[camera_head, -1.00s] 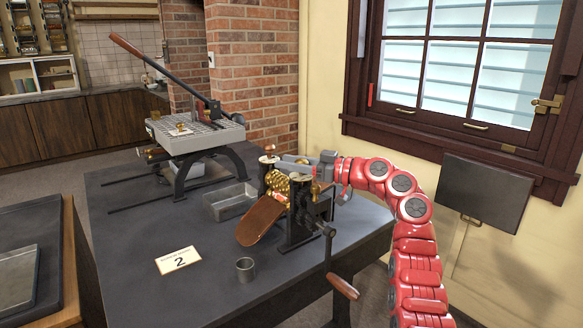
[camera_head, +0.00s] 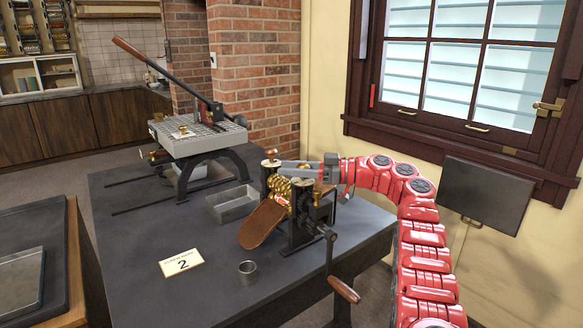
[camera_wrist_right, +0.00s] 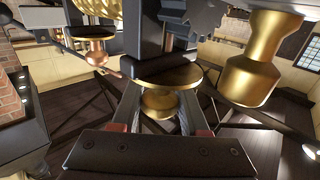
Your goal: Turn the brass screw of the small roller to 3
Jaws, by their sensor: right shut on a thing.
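The small roller (camera_head: 292,222) stands on the dark table, with gold patterned rolls, a brown chute in front and a crank at the right. My right gripper (camera_head: 279,164) reaches over its top from the right. In the right wrist view my right gripper (camera_wrist_right: 161,108) is shut on a brass screw (camera_wrist_right: 163,101), whose lower round end shows between the fingers below a wide brass disc (camera_wrist_right: 167,76). A second brass knob (camera_wrist_right: 252,78) is at the right there. I cannot read any dial number. My left gripper is not in view.
A card reading 2 (camera_head: 181,262), a small metal cup (camera_head: 248,272) and a grey tray (camera_head: 232,205) are on the table (camera_head: 150,290). A lever press (camera_head: 195,138) stands behind. The table's front left is clear.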

